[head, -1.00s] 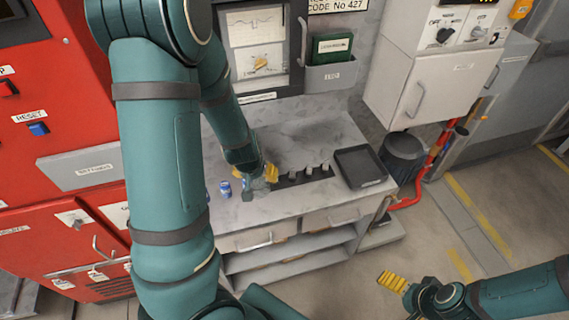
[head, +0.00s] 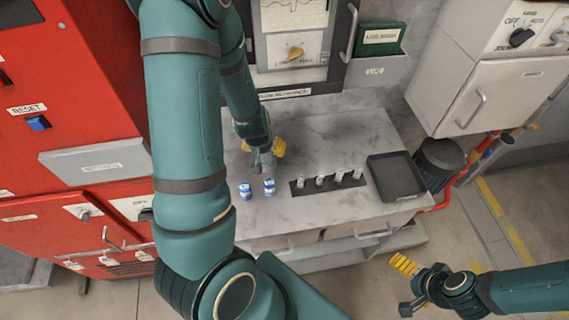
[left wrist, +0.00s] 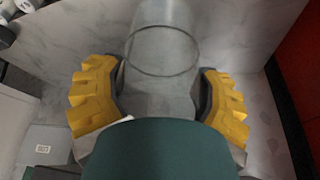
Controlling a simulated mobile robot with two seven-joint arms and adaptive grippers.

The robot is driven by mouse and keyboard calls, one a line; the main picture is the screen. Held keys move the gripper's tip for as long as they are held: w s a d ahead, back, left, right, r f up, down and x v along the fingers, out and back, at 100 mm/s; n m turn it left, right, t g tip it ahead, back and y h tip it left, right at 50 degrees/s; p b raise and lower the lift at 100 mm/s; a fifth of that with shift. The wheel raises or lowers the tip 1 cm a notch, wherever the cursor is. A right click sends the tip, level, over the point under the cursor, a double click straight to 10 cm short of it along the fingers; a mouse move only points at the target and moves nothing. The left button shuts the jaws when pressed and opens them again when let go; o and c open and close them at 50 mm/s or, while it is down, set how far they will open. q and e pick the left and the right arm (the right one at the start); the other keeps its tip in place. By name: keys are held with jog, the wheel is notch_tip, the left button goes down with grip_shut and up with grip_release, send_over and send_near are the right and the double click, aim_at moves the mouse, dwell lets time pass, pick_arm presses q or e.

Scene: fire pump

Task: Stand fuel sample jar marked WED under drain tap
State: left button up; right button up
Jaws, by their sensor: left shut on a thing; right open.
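My left gripper (head: 264,152) is over the back left of the grey marble worktop (head: 340,125). In the left wrist view its yellow fingers (left wrist: 160,95) are shut on a clear glass jar (left wrist: 163,45), which points away from the palm. No marking on this jar can be read. Several small jars (head: 320,179) stand in a row on a dark strip (head: 310,188) right of the gripper; their labels are too small to read. I cannot make out the drain tap. My right gripper (head: 408,286) is open and empty, low at the right, away from the worktop.
Two small blue-and-white containers (head: 245,191) stand at the worktop's front left. A black tray (head: 396,177) lies at its right end. A red cabinet (head: 80,110) rises on the left. A grey wall box (head: 490,90) hangs at the right, above red piping.

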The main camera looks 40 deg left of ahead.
aim_at(266, 163)
pick_arm(q)
jog(key=shift+f+b, duration=0.9)
jog(key=shift+f, duration=2.7)
jog(key=o, duration=1.2)
jog(key=shift+o, duration=0.2)
jog(key=p+v, duration=0.4)
jog(key=v, duration=0.8)
jog(key=shift+p, duration=0.3)
